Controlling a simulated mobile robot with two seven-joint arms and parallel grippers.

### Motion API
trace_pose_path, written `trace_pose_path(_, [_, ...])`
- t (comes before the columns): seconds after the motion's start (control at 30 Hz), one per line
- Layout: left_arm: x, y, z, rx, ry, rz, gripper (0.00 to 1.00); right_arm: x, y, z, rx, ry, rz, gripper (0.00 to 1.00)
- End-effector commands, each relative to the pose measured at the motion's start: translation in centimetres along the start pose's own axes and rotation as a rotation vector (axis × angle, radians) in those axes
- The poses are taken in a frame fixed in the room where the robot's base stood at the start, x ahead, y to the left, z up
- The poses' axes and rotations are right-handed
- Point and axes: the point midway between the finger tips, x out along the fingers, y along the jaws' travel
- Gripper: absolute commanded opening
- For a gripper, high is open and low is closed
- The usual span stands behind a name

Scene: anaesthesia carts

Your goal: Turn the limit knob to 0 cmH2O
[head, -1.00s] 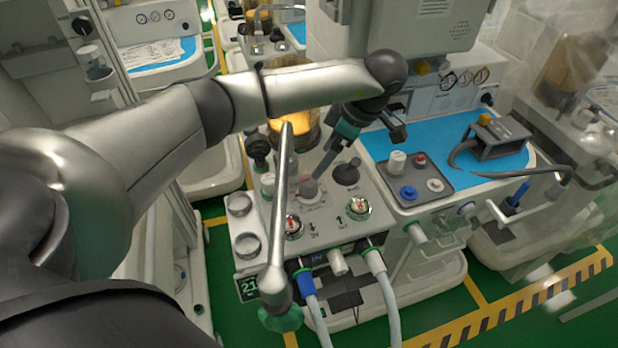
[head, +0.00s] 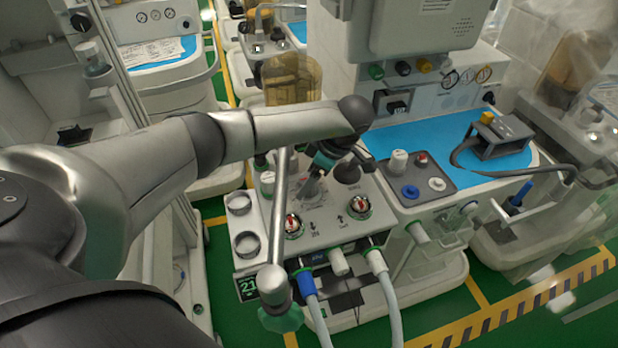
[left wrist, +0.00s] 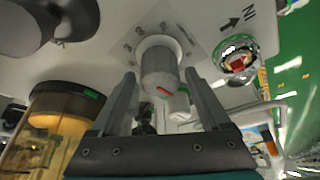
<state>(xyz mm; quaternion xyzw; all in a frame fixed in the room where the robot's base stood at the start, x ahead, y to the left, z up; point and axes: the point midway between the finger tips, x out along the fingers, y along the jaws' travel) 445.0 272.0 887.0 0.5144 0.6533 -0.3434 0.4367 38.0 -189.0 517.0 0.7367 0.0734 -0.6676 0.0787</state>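The limit knob is a grey-white cylinder with a red mark, standing on a panel with a printed scale around it. In the left wrist view the knob (left wrist: 158,72) is between the two fingers of my left gripper (left wrist: 160,78). The fingers are open, with a visible gap on each side of the knob. In the head view my left gripper (head: 314,182) is low over the machine's top panel (head: 330,212) and largely hides the knob. The scale numbers are too small to read. My right gripper is not in view.
A silver arm (head: 280,205) with a green end rises just left of the knob area. A black knob (head: 347,172) sits to the right. Two round valves (head: 293,225) (head: 360,207) and hoses (head: 385,295) are in front. An amber canister (left wrist: 55,125) is close in the wrist view.

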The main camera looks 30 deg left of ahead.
Motion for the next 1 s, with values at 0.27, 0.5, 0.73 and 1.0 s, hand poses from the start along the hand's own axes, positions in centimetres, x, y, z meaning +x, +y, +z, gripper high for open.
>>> trace_pose_path(0.27, [-0.04, -0.01, 0.03, 0.001, 0.000, 0.000, 0.47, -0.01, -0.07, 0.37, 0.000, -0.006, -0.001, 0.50])
trace_pose_path(0.5, [-0.05, -0.01, 0.03, 0.001, 0.000, 0.000, 0.20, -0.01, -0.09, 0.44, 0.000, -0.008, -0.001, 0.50])
trace_pose_path(0.73, [-0.05, -0.01, 0.03, 0.000, 0.000, 0.000, 0.01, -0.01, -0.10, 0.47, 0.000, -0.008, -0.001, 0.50])
trace_pose_path(1.0, [-0.04, 0.00, 0.08, -0.044, -0.001, -0.019, 0.01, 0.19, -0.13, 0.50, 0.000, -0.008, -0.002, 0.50])
